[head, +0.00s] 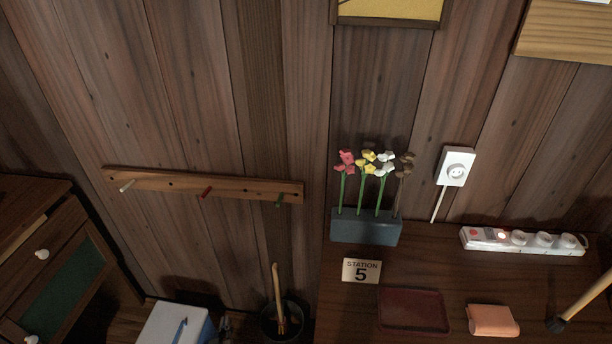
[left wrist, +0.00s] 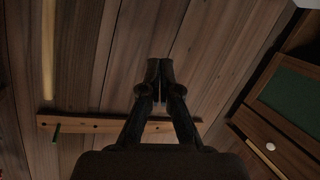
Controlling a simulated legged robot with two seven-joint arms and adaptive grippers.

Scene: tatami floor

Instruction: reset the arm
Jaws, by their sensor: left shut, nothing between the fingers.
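My left gripper (left wrist: 160,75) shows in the left wrist view, its two dark fingers together and nothing between them. It points toward the wooden plank wall, with the peg rail (left wrist: 95,124) behind it. I cannot make out either gripper clearly in the head view. My right gripper is in neither view. The peg rail (head: 225,187) on the wall in the head view carries a white, a red and a green peg.
The table at right holds a flower block (head: 365,227), a station sign (head: 361,270), a power strip (head: 525,241), a dark red tray (head: 413,292) and an orange block (head: 492,320). A pot (head: 270,322), white box (head: 165,325) and cabinet (head: 100,262) stand lower left.

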